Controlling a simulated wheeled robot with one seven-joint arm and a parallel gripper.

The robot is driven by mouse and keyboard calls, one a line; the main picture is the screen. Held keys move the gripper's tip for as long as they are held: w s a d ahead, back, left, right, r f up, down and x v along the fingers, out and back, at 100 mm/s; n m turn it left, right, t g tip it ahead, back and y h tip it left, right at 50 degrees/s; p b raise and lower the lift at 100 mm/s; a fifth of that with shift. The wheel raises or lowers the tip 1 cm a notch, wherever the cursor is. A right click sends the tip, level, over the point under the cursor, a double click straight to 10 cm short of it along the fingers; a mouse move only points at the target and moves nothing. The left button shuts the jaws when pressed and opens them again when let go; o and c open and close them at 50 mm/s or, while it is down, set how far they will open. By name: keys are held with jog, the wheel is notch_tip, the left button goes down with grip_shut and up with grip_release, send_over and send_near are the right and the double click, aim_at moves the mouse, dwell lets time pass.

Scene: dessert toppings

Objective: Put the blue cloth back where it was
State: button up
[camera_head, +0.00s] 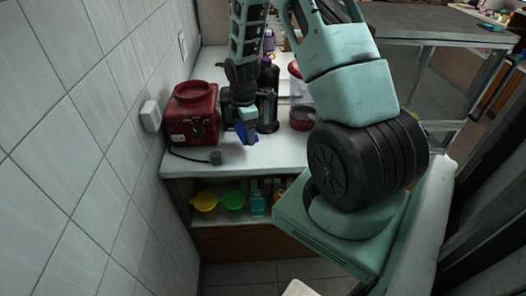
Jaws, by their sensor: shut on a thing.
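The blue cloth (247,133) is a small, dark blue folded piece held in my gripper (246,118). My gripper points down and is shut on the cloth, above the front part of the white counter (252,157). I cannot tell whether the cloth's lower edge touches the counter. The fingertips are small in this view and partly merge with the cloth.
A red box-like appliance (192,115) with a black cord and plug (214,158) stands left by the tiled wall. Dark items stand close behind my gripper. A round dark red container (301,118) is to the right. Yellow (205,201) and green bowls (232,200) sit on the shelf below.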

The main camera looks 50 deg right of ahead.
aim_at(281, 154)
jog(key=s+d+r+m+b, duration=0.1)
jog(key=s+d+m+b, duration=0.3)
jog(key=s+d+b, duration=0.5)
jog(key=f, duration=0.3)
jog(key=a+f, duration=0.1)
jog(key=f, duration=0.5)
jog(key=shift+s+a+f, duration=0.1)
jog(key=shift+s+a, duration=0.1)
jog(key=shift+f, duration=0.15)
jog(key=o, duration=1)
